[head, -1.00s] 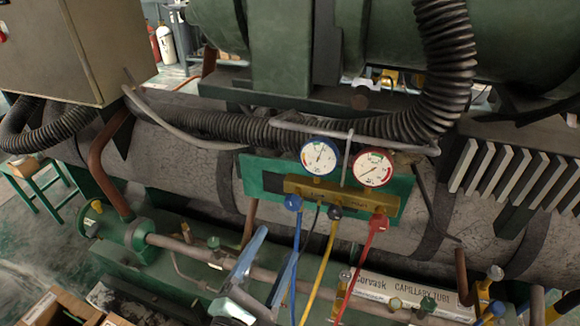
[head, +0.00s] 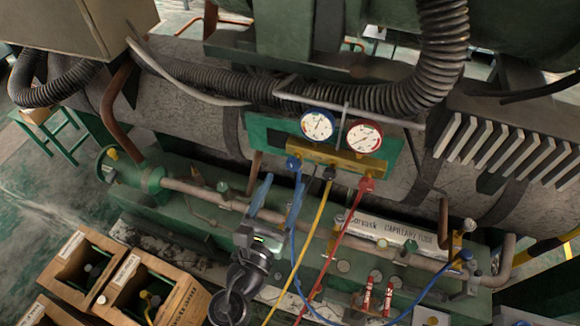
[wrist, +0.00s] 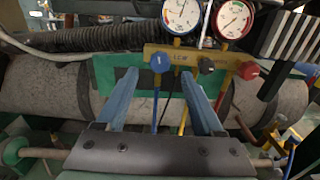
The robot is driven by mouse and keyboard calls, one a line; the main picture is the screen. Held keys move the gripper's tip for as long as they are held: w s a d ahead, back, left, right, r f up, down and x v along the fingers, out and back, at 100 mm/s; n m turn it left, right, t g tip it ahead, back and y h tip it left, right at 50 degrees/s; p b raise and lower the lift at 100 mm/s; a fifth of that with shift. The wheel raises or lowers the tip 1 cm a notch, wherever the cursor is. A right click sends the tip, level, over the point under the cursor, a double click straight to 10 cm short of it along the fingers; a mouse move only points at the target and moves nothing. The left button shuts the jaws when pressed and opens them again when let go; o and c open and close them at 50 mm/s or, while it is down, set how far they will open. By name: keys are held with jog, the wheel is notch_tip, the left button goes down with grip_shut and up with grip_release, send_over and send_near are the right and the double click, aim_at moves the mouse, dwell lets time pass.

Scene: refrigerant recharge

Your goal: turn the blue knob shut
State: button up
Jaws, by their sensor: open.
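The blue knob (head: 293,163) is at the left end of the brass gauge manifold (head: 335,159), under the left dial. It also shows in the wrist view (wrist: 160,62), ahead of my jaws and between their lines. My gripper (head: 281,182) is open, with two blue fingers pointing up toward the manifold. In the wrist view my gripper (wrist: 160,84) has a wide gap with nothing in it. The fingertips are below and short of the knob, and appear apart from it. A black knob (wrist: 206,66) and a red knob (wrist: 248,70) sit to its right.
Blue, yellow (head: 318,220) and red (head: 336,245) hoses hang below the manifold. Two gauges (head: 317,125) stand above it. A capillary tube box (head: 385,235) lies on the green base at right. Wooden crates (head: 150,285) stand on the floor at lower left.

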aim_at(292, 168)
jog(key=shift+x, duration=2.35)
grip_shut()
